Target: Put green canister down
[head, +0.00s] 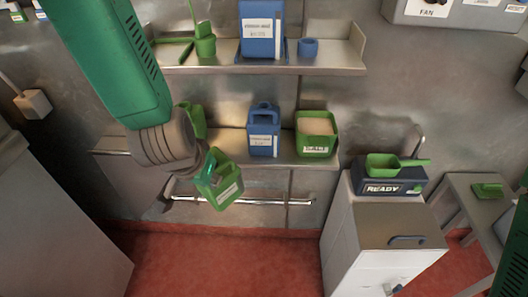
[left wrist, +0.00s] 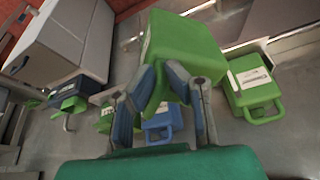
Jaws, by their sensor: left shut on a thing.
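My left gripper (head: 203,153) is shut on a green canister (head: 226,186) with a white label. It holds the canister tilted, in front of the lower shelf (head: 285,159) and apart from it. In the left wrist view the held canister (left wrist: 186,45) is at the top middle, between the blue-grey fingers (left wrist: 164,82). Its grasped part is partly hidden by the fingers. A second green canister (head: 197,117) stands on the lower shelf, partly hidden behind my gripper; it also shows at the right of the left wrist view (left wrist: 252,88). My right gripper is not in view.
A blue canister (head: 263,131) and a green salt container (head: 317,133) stand on the lower shelf. The upper shelf (head: 190,68) holds another blue canister (head: 262,28). A rail (head: 260,201) runs below. A scale (head: 378,185) with a green scoop (head: 384,166) sits on the white cabinet (head: 345,235).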

